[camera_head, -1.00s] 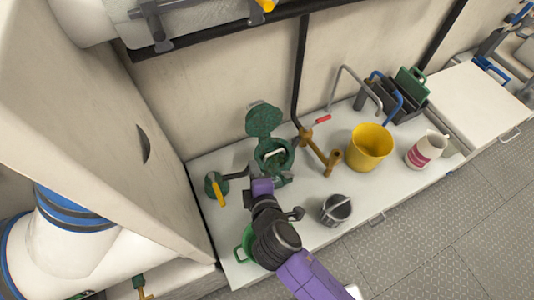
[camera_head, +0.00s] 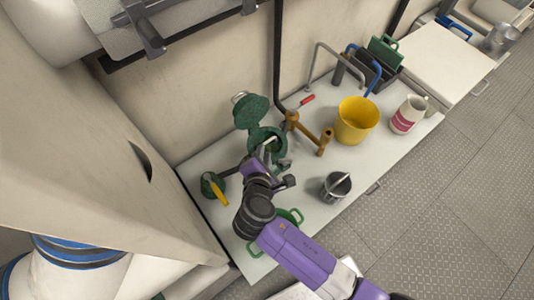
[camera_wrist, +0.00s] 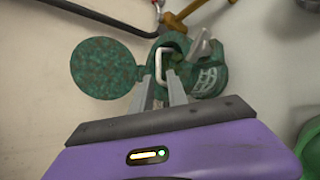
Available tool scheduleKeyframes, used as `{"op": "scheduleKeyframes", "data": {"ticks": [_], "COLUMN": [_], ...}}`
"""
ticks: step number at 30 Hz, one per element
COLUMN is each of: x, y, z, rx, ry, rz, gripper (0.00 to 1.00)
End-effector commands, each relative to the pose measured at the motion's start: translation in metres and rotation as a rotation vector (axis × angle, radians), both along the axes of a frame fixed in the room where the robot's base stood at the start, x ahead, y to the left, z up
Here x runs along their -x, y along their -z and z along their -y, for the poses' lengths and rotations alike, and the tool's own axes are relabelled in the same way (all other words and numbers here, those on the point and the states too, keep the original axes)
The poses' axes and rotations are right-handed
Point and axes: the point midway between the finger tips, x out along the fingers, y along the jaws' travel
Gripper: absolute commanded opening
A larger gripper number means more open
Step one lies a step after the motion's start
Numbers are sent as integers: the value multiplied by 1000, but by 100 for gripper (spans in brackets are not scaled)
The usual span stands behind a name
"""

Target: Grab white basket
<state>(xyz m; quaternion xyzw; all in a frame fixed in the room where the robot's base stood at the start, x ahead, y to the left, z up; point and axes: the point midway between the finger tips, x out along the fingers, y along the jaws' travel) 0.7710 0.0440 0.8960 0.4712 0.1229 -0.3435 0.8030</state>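The white basket shows mainly as a white loop handle (camera_wrist: 160,65) rising from the open green strainer housing (camera_head: 267,141). The handle also shows small in the head view (camera_head: 268,142). Most of the basket is hidden inside the housing. The housing's round mottled green lid (camera_wrist: 107,68) is swung open to the left in the wrist view, and stands up behind the housing in the head view (camera_head: 251,111). My gripper (camera_wrist: 158,82) is open, its two grey fingers apart at the housing's mouth, with the handle showing between and just beyond their tips. I cannot tell whether they touch it.
A yellow bucket (camera_head: 356,123), a metal pot (camera_head: 336,187) and a white-and-pink jug (camera_head: 407,116) stand to the right. A bronze pipe fitting (camera_head: 323,142) is close beside the housing. A yellow-handled valve (camera_head: 216,190) sits left. A green container (camera_head: 289,217) lies under my arm.

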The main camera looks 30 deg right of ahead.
Motion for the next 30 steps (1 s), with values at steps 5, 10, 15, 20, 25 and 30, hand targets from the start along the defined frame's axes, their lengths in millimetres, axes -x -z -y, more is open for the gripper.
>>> {"op": "scheduleKeyframes", "data": {"ticks": [5,10,15,20,25,30], "x": [-13,-26,-42,-50,-51,-51], "y": [12,20,30,34,32,32], "z": [9,20,32,37,38,38], "rx": [-1,-2,-2,-2,-1,-2], "ry": [2,3,1,0,-1,-1], "rz": [2,4,2,1,1,1], "gripper": [19,19,19,19,19,6]}}
